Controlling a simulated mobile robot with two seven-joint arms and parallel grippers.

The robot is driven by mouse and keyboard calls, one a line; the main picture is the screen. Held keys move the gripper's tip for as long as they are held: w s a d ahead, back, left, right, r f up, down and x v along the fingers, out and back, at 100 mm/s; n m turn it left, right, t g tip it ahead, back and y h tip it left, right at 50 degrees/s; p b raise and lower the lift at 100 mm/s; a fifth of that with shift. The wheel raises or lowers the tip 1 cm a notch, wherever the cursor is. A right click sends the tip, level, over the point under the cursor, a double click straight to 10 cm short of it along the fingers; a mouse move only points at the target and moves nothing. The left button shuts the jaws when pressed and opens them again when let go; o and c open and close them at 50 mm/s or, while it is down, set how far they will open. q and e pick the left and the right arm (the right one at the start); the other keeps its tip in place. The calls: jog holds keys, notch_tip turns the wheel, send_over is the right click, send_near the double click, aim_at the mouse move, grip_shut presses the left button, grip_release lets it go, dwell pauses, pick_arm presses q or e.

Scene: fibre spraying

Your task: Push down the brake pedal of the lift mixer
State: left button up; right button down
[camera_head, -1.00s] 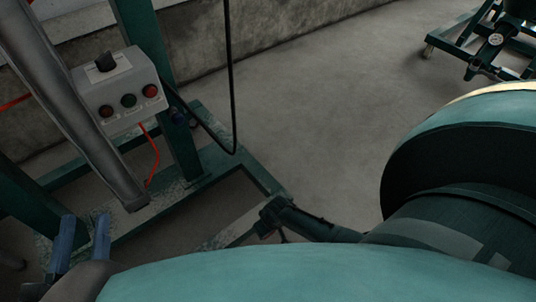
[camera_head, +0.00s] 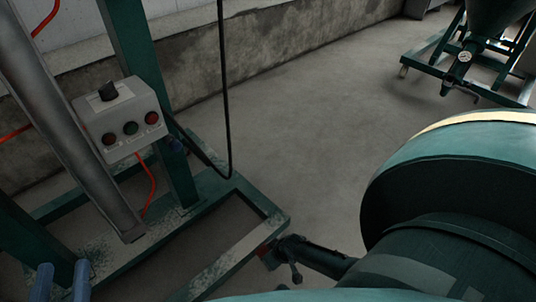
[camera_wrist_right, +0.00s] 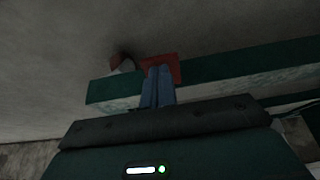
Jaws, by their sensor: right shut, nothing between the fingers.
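The lift mixer's green frame (camera_head: 210,195) stands at the left of the head view, with a grey control box (camera_head: 122,115). A small red part, which looks like the brake pedal (camera_wrist_right: 176,66), sits by a green beam in the right wrist view. My left gripper (camera_head: 62,272) is open and empty at the bottom left.
Another green wheeled machine (camera_head: 465,60) stands at the back right. A black cable (camera_head: 224,90) hangs beside the mixer's post. A concrete wall (camera_head: 200,75) runs behind. Grey floor (camera_head: 310,120) lies clear in the middle.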

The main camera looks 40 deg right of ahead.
pick_arm(q)
jog(key=shift+r, duration=0.15)
pick_arm(e)
jog(key=shift+r, duration=0.2)
